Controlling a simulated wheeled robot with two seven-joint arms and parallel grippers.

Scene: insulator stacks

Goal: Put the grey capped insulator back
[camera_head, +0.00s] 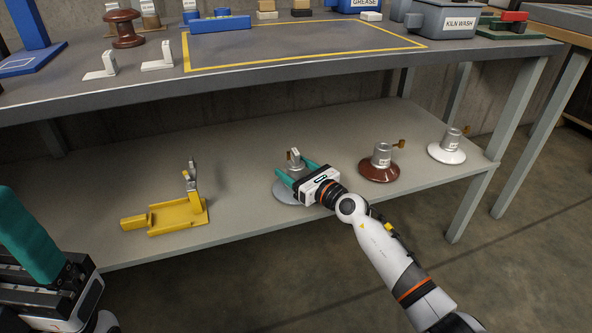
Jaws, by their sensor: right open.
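The grey capped insulator (285,193) stands upright on the lower shelf, with its grey disc below and its metal cap on top. My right gripper (294,172) is open, with its teal fingers on either side of the metal cap. The gripper body hides part of the disc, and I cannot tell whether the fingers touch the cap. My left gripper (32,235) is at the lower left edge, in front of the shelf. Only one teal finger shows clearly, so its opening cannot be judged.
A brown capped insulator (379,170) and a white one (447,151) stand to the right on the lower shelf (250,240). A yellow cradle (177,215) is at left. The upper bench (300,75) holds a brown insulator (124,28), a yellow-outlined mat and a kiln wash bin (445,20).

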